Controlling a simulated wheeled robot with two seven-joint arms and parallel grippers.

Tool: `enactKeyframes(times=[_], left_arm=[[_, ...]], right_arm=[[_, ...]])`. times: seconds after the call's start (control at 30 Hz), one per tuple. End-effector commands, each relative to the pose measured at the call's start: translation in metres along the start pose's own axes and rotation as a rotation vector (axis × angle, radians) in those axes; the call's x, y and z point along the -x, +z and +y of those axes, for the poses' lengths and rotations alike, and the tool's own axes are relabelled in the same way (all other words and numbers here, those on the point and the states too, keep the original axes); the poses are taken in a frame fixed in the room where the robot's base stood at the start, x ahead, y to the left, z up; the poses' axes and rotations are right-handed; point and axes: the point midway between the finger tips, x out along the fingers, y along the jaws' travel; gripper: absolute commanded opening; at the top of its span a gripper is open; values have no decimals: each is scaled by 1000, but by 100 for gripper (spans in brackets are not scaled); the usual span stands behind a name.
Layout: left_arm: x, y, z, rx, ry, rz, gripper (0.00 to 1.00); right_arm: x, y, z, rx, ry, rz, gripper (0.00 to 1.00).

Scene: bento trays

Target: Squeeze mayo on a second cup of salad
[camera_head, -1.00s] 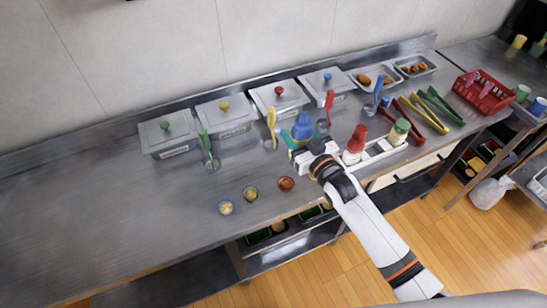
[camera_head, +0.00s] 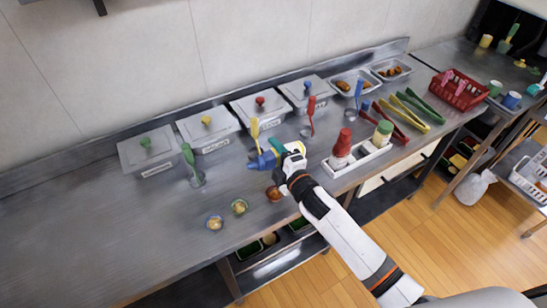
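My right gripper (camera_head: 275,152) is shut on a blue squeeze bottle (camera_head: 262,161) and holds it tipped on its side above the counter. The bottle's narrow end points left; part of the bottle is hidden by the gripper. Whether any sauce lies on the salads is too small to tell. My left gripper is out of view.
A white bottle rack (camera_head: 345,168) holds a red bottle (camera_head: 343,142) and a green-capped bottle (camera_head: 382,133). Lidded steel containers (camera_head: 208,128) with upright coloured utensils line the back. Tongs (camera_head: 424,108) and a red basket (camera_head: 458,90) are to the right. The left counter (camera_head: 80,230) is clear.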

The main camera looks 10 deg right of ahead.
Motion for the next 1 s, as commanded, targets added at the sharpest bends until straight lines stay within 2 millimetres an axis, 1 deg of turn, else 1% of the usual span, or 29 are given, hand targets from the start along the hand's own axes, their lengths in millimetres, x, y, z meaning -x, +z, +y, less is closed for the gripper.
enactKeyframes(times=[0.03,0.17,0.33,0.5,0.63,0.7,0.9,1.0], left_arm=[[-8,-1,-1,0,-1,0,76],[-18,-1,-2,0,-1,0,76],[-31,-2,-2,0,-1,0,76],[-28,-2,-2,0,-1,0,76],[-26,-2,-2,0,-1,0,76],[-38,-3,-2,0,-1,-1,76],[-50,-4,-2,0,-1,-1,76],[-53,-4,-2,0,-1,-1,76]], right_arm=[[0,6,5,65,-3,3,46],[-1,21,9,280,-4,17,46],[-1,42,14,591,-5,39,46],[-1,59,16,904,-4,61,46],[-2,70,20,1120,-4,75,46],[-2,67,33,1114,-2,76,46],[-3,64,46,1109,-3,76,46],[-3,64,50,1108,-3,76,46]])
